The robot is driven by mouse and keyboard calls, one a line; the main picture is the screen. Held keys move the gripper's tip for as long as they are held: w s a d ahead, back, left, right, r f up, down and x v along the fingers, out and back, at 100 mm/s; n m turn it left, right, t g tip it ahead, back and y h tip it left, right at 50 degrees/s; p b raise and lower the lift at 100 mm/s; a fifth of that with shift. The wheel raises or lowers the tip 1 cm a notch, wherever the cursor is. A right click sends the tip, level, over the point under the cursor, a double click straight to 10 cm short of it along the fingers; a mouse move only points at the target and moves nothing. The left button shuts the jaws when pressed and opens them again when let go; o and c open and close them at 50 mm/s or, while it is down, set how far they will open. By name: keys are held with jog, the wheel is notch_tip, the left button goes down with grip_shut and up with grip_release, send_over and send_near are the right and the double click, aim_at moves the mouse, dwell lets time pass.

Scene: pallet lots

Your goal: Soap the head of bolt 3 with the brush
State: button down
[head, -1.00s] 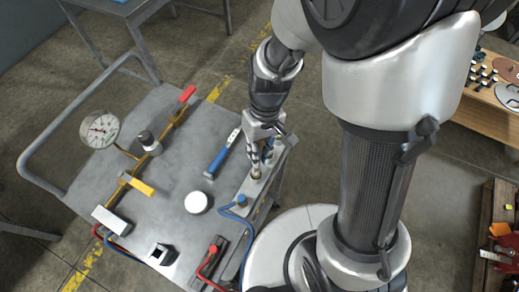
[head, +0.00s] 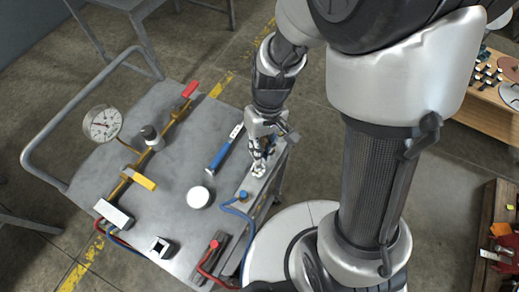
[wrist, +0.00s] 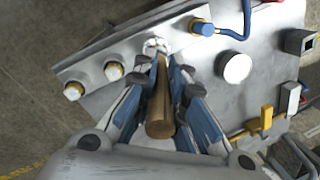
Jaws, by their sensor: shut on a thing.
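My gripper (head: 261,157) is at the right edge of the grey cart, over a metal bar (wrist: 95,62). In the wrist view, my gripper (wrist: 163,88) is shut on the brush (wrist: 160,112), a brown round handle pointing away from me. The brush's far end is at a bolt head (wrist: 155,45) covered in white foam; whether they touch is hard to tell. I cannot read any bolt numbers.
A blue hose fitting (wrist: 202,27) sits on the bar past the foamed bolt. A white round pot (head: 198,197), a blue-handled tool (head: 226,148), a pressure gauge (head: 102,123) and a pipe with a yellow handle (head: 143,181) are on the cart (head: 180,160).

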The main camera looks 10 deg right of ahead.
jog(key=shift+w+d, duration=0.15)
jog(key=shift+w, duration=0.05)
jog(key=shift+w+d, duration=0.2)
jog(key=shift+w, duration=0.05)
dwell(0.3)
jog(key=shift+s+a, duration=0.1)
jog(key=shift+s, duration=0.05)
jog(key=shift+s+a, duration=0.2)
jog(key=shift+s, duration=0.1)
jog(key=shift+s, duration=0.1)
jog(key=shift+s+a, duration=0.2)
jog(key=shift+a, duration=0.05)
dwell(0.4)
jog(key=shift+w+d, duration=0.1)
jog(key=shift+w, duration=0.05)
